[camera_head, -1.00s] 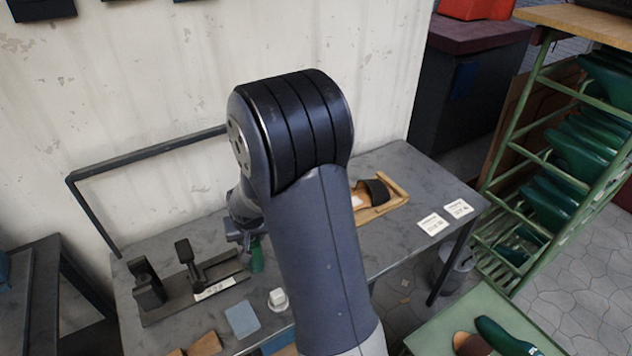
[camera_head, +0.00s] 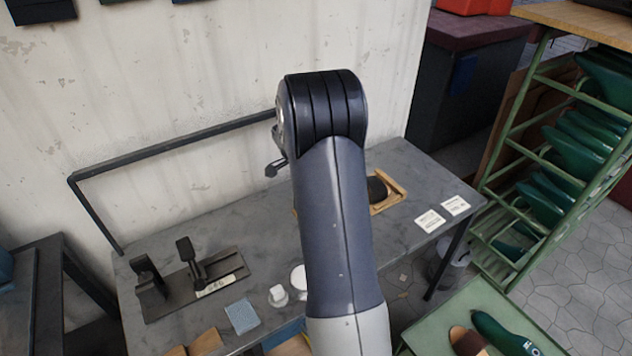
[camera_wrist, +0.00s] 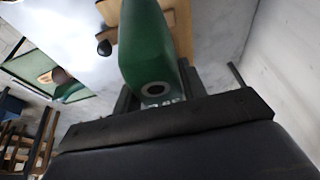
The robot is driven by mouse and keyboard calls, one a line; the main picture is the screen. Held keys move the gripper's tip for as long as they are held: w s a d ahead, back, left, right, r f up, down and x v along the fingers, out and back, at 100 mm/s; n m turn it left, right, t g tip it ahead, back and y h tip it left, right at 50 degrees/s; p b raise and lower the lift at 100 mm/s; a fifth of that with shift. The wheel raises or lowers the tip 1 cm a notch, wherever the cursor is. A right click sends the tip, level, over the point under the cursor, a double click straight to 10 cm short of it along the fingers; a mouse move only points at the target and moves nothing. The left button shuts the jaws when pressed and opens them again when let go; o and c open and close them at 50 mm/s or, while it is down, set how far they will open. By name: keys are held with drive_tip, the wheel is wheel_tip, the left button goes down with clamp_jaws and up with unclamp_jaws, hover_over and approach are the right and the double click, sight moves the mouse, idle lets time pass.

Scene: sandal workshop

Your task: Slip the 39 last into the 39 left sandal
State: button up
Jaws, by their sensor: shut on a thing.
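My gripper (camera_wrist: 158,95) is shut on a green last (camera_wrist: 150,45), whose end with a round dark hole faces the wrist camera. A number on it is partly covered and hard to read. In the head view my arm hides the last and most of the gripper. A sandal with a dark strap (camera_head: 377,188) sits in a wooden holder (camera_head: 398,190) on the grey bench, right of my arm. Its size mark cannot be read. In the wrist view, a wooden piece (camera_wrist: 180,22) shows behind the last; their gap cannot be judged.
A dark clamp fixture (camera_head: 200,285) stands at the bench's left. White cards (camera_head: 430,220) lie at the right end. A green table (camera_head: 440,325) at lower right holds another green last (camera_head: 503,335) and a brown piece (camera_head: 467,341). A green rack (camera_head: 500,190) stands beyond.

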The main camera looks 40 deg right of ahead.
drive_tip(key=shift+d, duration=0.25)
drive_tip(key=shift+a+f+b, duration=0.15)
drive_tip(key=shift+f+b, duration=0.6)
drive_tip(key=shift+f, duration=1.1)
drive_tip(key=shift+a+f+b, duration=0.1)
drive_tip(key=shift+f+b, duration=0.7)
drive_tip(key=shift+b, duration=0.25)
drive_tip(key=shift+s+d+f, duration=0.1)
drive_tip(key=shift+d, duration=1.15)
drive_tip(key=shift+d, duration=0.15)
drive_tip(key=shift+d, duration=1.1)
